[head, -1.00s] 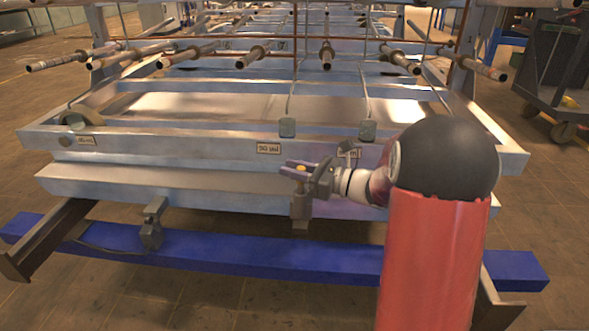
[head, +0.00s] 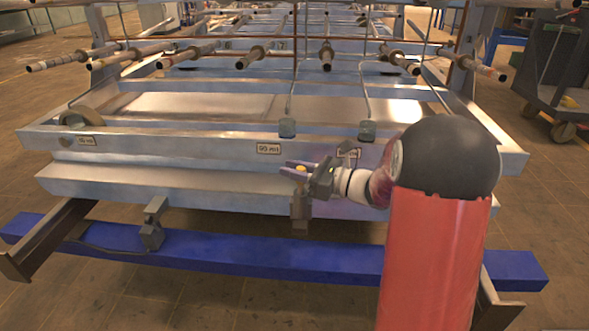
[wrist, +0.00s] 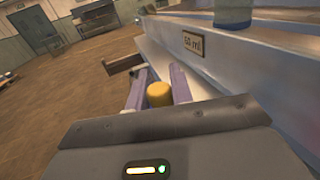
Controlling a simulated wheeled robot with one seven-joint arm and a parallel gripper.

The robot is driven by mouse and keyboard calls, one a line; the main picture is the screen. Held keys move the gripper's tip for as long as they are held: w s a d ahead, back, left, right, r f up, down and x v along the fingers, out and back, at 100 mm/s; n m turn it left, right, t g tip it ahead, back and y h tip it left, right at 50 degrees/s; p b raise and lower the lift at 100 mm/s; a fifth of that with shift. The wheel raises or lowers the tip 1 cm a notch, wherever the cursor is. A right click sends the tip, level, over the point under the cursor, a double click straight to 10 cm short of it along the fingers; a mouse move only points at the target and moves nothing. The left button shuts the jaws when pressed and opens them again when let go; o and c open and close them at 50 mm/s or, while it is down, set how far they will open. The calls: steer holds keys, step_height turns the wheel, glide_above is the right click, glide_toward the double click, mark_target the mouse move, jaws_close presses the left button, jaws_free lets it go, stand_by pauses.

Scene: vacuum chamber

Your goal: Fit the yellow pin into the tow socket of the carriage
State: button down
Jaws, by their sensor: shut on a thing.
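The yellow pin (head: 300,169) sits between the fingers of my gripper (head: 291,168); only its yellow top shows. In the wrist view the pin (wrist: 159,95) is a yellow cylinder between the two purple-grey fingers. My gripper is shut on it at the front of the carriage (head: 180,148), a long blue-grey metal frame. A grey bracket (head: 301,205), which looks like the tow socket, is directly below the fingers on the carriage front. The pin's lower end and the socket mouth are hidden, so I cannot tell whether the pin is inside it.
A blue beam (head: 255,252) runs low across the front, with another grey bracket (head: 152,224) at its left. Metal rods (head: 253,57) stick out above the carriage. A dark cart (head: 555,80) stands at the right. The floor in front is clear.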

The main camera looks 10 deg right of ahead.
steer(key=shift+f, duration=0.15)
steer(key=shift+f+b, duration=1.05)
steer(key=shift+f, duration=0.3)
steer(key=c, duration=1.1)
jaws_free()
steer(key=shift+c, duration=0.2)
steer(key=v, duration=0.7)
steer(key=shift+s+d, duration=0.25)
